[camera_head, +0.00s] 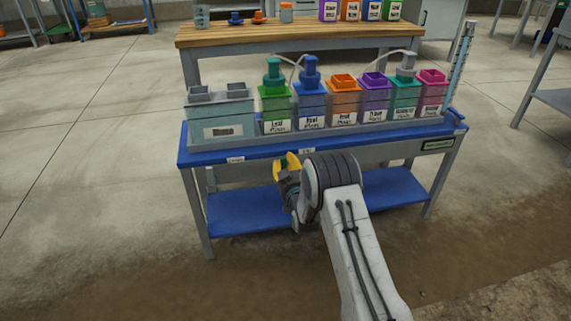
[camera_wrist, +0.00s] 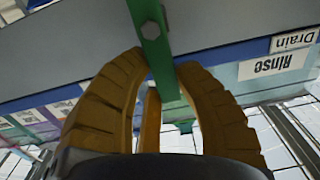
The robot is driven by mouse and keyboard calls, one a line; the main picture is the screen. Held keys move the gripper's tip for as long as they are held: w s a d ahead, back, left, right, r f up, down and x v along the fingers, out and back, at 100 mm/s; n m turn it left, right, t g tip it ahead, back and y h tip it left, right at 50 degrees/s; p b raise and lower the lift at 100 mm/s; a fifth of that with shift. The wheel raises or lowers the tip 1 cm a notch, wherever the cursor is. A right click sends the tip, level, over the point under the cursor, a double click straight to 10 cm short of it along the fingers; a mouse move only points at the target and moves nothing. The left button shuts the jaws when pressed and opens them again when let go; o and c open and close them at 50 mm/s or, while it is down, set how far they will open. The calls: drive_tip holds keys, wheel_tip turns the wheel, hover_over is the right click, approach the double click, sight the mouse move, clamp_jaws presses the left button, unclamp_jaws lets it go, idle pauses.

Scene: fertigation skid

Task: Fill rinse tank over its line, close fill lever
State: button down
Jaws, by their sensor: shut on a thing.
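The wide, pale see-through tank (camera_head: 222,121) with grey lids stands at the left end of the blue bench. Its water level and line are too small to make out. The wrist view is upside down and shows a "Rinse" label (camera_wrist: 275,66) and a "Drain" label (camera_wrist: 295,40) to the right. My gripper (camera_wrist: 163,68) has its yellow fingers shut around a green lever (camera_wrist: 152,30) with a bolt head on it. In the head view my gripper (camera_head: 288,163) is at the bench's front edge, right of the tank; the lever is hidden there.
Several coloured, labelled containers (camera_head: 343,102) stand in a row right of the tank, some with pump tops. The blue bench (camera_head: 240,149) has a lower shelf (camera_head: 245,208). A wooden table (camera_head: 300,32) with more bottles is behind. The floor left of the bench is clear.

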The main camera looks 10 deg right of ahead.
drive_tip(key=shift+d, duration=0.1)
idle(0.3)
drive_tip(key=c, duration=0.9)
unclamp_jaws()
drive_tip(key=shift+s, duration=5.95)
